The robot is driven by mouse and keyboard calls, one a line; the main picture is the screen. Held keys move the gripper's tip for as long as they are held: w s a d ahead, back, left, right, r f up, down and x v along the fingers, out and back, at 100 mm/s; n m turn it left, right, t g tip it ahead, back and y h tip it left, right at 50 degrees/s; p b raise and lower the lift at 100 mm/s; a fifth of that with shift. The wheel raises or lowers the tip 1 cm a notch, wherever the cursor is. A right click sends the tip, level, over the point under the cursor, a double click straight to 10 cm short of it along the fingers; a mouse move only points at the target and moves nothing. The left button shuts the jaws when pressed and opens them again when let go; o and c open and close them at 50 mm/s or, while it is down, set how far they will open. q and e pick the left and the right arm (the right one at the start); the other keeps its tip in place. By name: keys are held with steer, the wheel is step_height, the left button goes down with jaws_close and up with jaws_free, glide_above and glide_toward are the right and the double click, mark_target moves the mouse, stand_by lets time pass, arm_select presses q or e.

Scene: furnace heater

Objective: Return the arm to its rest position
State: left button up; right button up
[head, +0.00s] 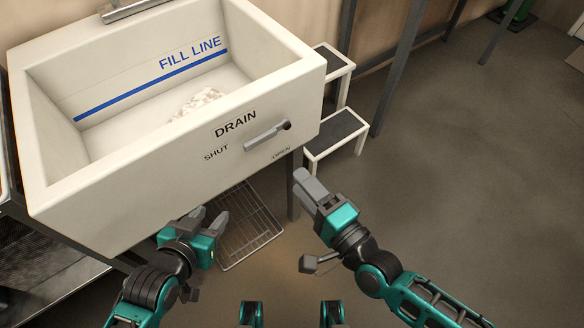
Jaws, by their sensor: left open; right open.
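My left gripper (208,219) is low in front of the white sink, below its front wall, with its fingers spread and nothing between them. My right gripper (306,184) is to the right, just below and right of the drain lever, pointing up and away; no object shows in it. Both arms come in from the bottom of the head view, bent at their joints. The grey drain lever (266,136) on the sink front lies slanted between the SHUT and OPEN labels. The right gripper looks apart from the lever.
The white sink (110,195) has a blue fill line and a pale, lumpy heap (197,103) inside. A wire rack (250,235) lies below it. A step stool (338,137) and metal posts stand to the right. Open floor (470,170) extends at right.

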steer(key=shift+s+d, duration=0.2)
steer(key=shift+s, duration=0.1)
stand_by(0.4)
arm_select(q)
steer(key=a+r+p, duration=0.1)
steer(key=p, duration=0.1)
steer(key=s+r+p, duration=0.1)
steer(key=p, duration=0.2)
steer(key=shift+a+r+y, duration=0.35)
steer(key=shift+y, duration=0.05)
arm_select(e)
steer(key=s+d+f+n+g+h, duration=0.1)
steer(key=s+d+n+g+h, duration=0.1)
steer(key=d+n+h, duration=0.2)
steer(key=s+d+f+n+g+h, duration=0.1)
steer(key=d+n+h, duration=0.3)
steer(key=d+n, duration=0.5)
steer(key=shift+s+d+f+n+g+h, duration=0.3)
steer(key=shift+s+d+f+g, duration=0.1)
steer(key=shift+d+f, duration=0.4)
arm_select(q)
steer(key=shift+d, duration=0.2)
arm_select(e)
steer(key=shift+r, duration=0.1)
arm_select(q)
steer(key=shift+w+r, duration=0.15)
